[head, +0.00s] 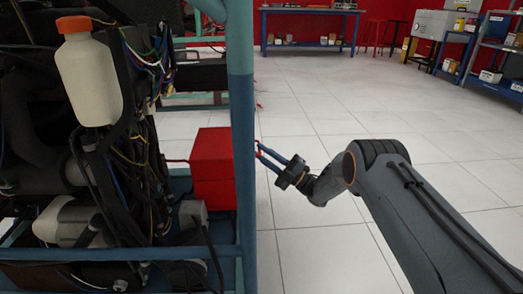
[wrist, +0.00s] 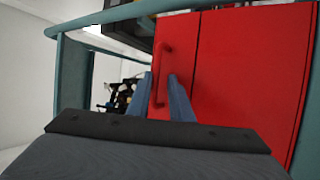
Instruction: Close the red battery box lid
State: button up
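The red battery box (head: 212,165) sits low in the engine trainer frame, partly hidden by the blue-green post. It fills much of the wrist view (wrist: 250,70), where a dark seam divides its red surface. A red bar handle (wrist: 166,48) stands out from the part left of the seam, which looks like the lid. How far the lid is open I cannot tell. My gripper (head: 258,149) is just right of the post, pointing toward the box. In the wrist view its two blue fingers (wrist: 160,77) are apart, with the handle's bar between them; contact is unclear.
The blue-green post (head: 242,130) stands between the head camera and the box. A white bottle with an orange cap (head: 90,80), wires and engine parts crowd the left. The tiled floor (head: 320,110) to the right is clear; a blue workbench (head: 310,12) stands far back.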

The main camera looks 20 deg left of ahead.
jog(key=p+v, duration=0.2)
jog(key=v, duration=0.4)
jog(key=shift+d, duration=0.35)
jog(key=shift+w+r, duration=0.1)
